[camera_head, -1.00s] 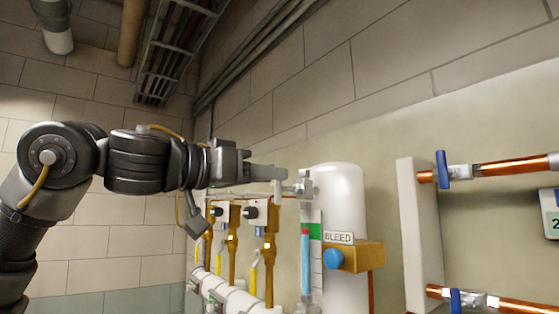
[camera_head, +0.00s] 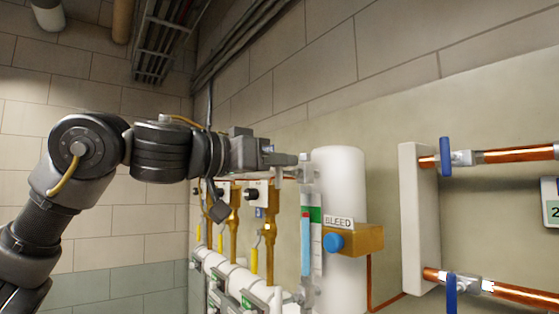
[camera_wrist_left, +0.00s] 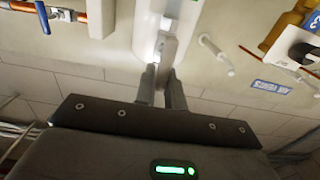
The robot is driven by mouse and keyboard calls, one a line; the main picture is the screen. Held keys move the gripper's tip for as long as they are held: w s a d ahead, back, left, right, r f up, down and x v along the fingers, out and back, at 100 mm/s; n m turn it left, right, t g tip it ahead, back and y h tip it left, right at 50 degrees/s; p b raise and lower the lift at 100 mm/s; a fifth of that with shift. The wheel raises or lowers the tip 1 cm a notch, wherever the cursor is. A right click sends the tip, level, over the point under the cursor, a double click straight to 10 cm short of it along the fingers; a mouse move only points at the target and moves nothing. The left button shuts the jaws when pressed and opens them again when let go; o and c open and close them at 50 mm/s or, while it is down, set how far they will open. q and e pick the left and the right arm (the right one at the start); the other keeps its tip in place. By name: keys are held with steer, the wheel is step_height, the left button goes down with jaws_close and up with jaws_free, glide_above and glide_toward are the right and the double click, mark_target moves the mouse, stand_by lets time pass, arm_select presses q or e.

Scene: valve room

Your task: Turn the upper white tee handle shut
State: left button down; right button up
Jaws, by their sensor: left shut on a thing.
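The upper white tee handle (camera_wrist_left: 167,52) shows in the left wrist view between the fingers of my left gripper (camera_wrist_left: 163,80). My left gripper is shut on it. In the head view my left gripper (camera_head: 294,160) reaches in from the left to the upper fitting (camera_head: 306,171) of the sight glass (camera_head: 305,240), beside the white cylinder (camera_head: 341,180). The fingers hide most of the handle there, and its exact angle is hard to tell. My right gripper is not in view.
A brass block (camera_head: 362,240) with a blue knob (camera_head: 333,243) and a BLEED label (camera_head: 339,222) sits right of the sight glass. Brass valves (camera_head: 270,235) stand left, below my arm. Blue-handled copper pipes (camera_head: 505,154) are farther right.

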mark_target(285, 173)
arm_select(q)
steer(key=shift+m, duration=0.3)
steer(key=m+b, duration=0.2)
steer(key=m, duration=0.1)
steer(key=shift+s+d+f+m, duration=0.15)
steer(key=shift+s+d+m, duration=0.05)
steer(key=shift+s+m, duration=0.15)
steer(key=shift+s+d+f+m+b, duration=0.25)
steer(key=shift+m+b, duration=0.4)
steer(key=shift+m, duration=1.6)
steer(key=shift+s+f+m+b, duration=0.1)
steer(key=shift+f+m+b, duration=0.35)
steer(key=shift+m, duration=1.8)
steer(key=shift+s+d+f+m+b, duration=0.15)
steer(key=shift+m+b, duration=0.65)
steer(key=shift+m, duration=1.45)
steer(key=c, duration=1.5)
jaws_free()
steer(key=shift+s+a+f, duration=0.1)
